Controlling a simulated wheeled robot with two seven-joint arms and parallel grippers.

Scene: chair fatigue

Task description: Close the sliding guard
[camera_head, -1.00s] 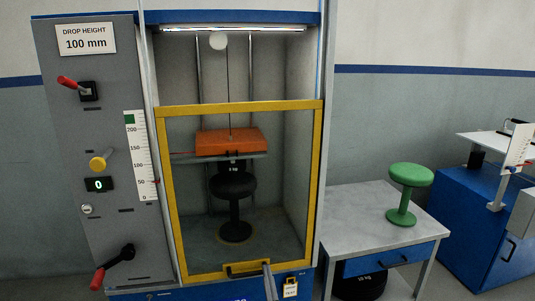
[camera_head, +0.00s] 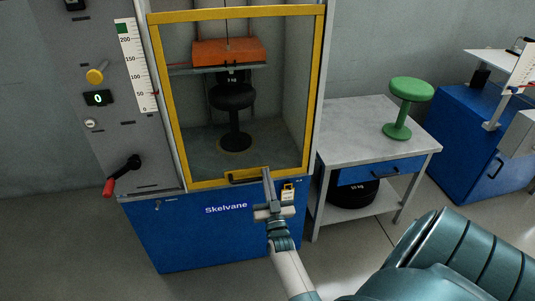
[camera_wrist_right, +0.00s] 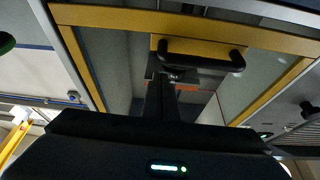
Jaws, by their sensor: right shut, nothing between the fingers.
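The sliding guard is a clear panel in a yellow frame (camera_head: 314,95) across the front of the test chamber. Its bottom bar sits at the chamber's lower edge, just above the blue base. A black handle (camera_head: 248,178) is on the bottom bar; it also shows in the right wrist view (camera_wrist_right: 203,52). My right gripper (camera_head: 267,174) is shut and empty, pointing up at the bar, just right of the handle's middle in the head view. In the wrist view its fingers (camera_wrist_right: 165,84) end close to the handle; whether they touch is unclear. My left gripper is not in view.
Behind the guard are an orange block (camera_head: 230,51) and a black stool (camera_head: 233,97). The grey control panel (camera_head: 75,135) with a red-handled lever (camera_head: 122,175) stands left. A table (camera_head: 355,130) with a green stool (camera_head: 410,90) stands right. A yellow padlock tag (camera_head: 288,188) hangs near my gripper.

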